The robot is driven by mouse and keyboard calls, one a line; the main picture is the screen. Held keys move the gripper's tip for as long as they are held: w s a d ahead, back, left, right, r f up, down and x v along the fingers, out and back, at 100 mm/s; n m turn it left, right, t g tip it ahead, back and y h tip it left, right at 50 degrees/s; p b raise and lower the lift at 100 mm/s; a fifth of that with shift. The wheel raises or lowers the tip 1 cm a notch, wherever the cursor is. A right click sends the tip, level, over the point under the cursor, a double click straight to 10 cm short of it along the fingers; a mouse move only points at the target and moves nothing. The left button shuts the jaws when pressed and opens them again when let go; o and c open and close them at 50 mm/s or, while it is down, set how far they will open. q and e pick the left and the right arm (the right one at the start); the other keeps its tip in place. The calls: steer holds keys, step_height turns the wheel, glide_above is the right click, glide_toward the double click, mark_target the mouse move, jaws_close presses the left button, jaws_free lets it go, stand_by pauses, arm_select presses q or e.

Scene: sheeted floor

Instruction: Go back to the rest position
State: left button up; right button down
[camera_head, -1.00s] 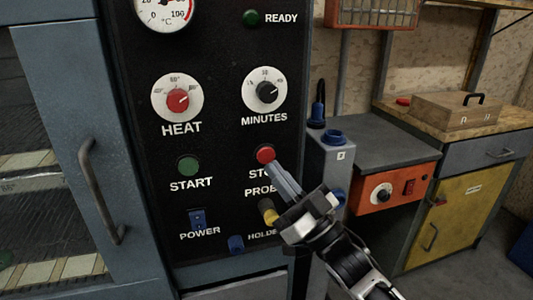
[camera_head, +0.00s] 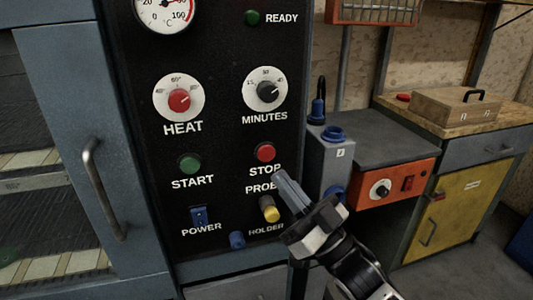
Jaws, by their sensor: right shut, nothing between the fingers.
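My right gripper (camera_head: 285,182) is shut and empty, in front of the lower right of the black control panel (camera_head: 222,120). Its fingertips show just below the red STOP button (camera_head: 265,152) and beside the PROBE label. The STOP label can be read in full. The yellow probe plug (camera_head: 269,208) sits left of the fingers. I cannot tell exactly how far the fingertips are from the panel. My left gripper is not in view.
A cabinet door with a vertical handle (camera_head: 103,188) is at the left. A grey box with blue caps (camera_head: 334,134) stands right of the panel, close to my right gripper. An orange unit (camera_head: 393,185) and a workbench with a wooden case (camera_head: 446,107) are farther right.

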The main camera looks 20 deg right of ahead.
steer(key=s+f+m+g+h+p, duration=0.2)
steer(key=s+f+g+h, duration=0.3)
steer(key=f, duration=0.6)
steer(key=s+f+m+g+h+p, duration=0.2)
steer(key=s+f+g+h, duration=0.3)
steer(key=s+f, duration=0.5)
steer(key=shift+s+a+f+m+g+p, duration=0.15)
steer(key=shift+a+f+m+g+p, duration=0.25)
steer(key=shift+p, duration=0.4)
